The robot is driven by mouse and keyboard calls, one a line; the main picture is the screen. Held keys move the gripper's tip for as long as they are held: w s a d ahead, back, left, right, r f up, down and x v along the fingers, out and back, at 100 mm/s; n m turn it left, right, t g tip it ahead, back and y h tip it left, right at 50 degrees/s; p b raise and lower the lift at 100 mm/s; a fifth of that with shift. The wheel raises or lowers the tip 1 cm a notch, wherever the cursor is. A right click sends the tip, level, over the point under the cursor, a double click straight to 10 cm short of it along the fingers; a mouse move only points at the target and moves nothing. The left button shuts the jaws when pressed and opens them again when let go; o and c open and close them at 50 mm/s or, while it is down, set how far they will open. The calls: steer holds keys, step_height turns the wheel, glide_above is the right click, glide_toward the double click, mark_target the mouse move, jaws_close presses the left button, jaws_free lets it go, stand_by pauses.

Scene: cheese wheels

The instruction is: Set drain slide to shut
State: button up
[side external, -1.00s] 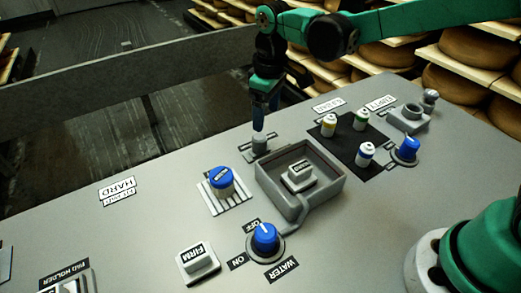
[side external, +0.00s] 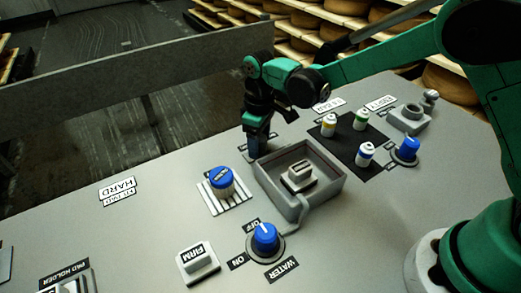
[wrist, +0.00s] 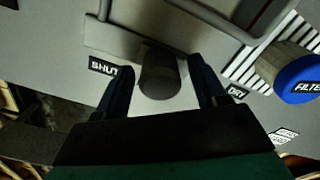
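The drain slide's dark grey round knob (wrist: 160,75) stands in the wrist view beside the tray, on a grey plate. A black SHUT label (wrist: 104,67) lies to its left and a second label (wrist: 237,93), seemingly DRY, to its right. My gripper (wrist: 163,72) is open, with one dark finger on each side of the knob and a visible gap on both sides. In the side external view my gripper (side external: 257,145) points down at the tray's far left corner and hides most of the knob.
The square grey tray (side external: 338,180) with a pale block (side external: 298,177) in it is close beside my gripper. A blue filter cap (side external: 222,181) sits on a striped patch nearby. A blue water knob (side external: 265,238) and small bottles (side external: 365,155) stand farther off. The panel's left part is mostly clear.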

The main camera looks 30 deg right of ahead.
jaws_close()
stand_by(1.2)
